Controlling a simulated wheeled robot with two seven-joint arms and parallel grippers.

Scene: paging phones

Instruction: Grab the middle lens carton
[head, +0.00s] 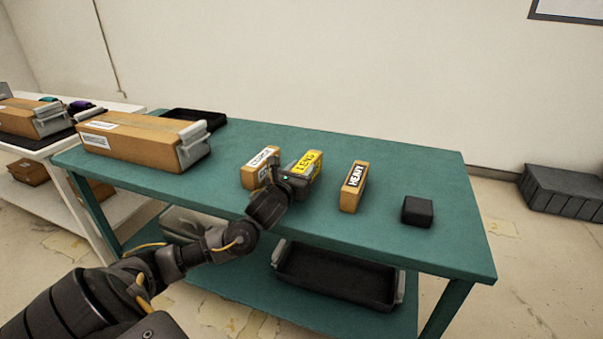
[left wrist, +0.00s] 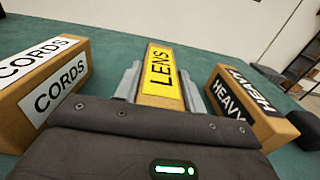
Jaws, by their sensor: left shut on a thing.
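The lens carton (head: 307,161) is a brown box with a yellow LENS label, the middle one of three cartons on the green table. It also shows in the left wrist view (left wrist: 161,75), between the two fingers. My left gripper (head: 300,170) is shut on it, one grey finger along each side. The CORDS carton (head: 259,170), with a white label, stands just left of it. The HEAVY carton (head: 353,188), with a black label, stands to the right with a gap. I cannot tell whether the lens carton touches the table. My right gripper is out of view.
The green table (head: 420,165) also holds a long cardboard box (head: 135,138), a black tray (head: 190,117) and a small black block (head: 417,211). A black bin (head: 335,277) lies on the lower shelf.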

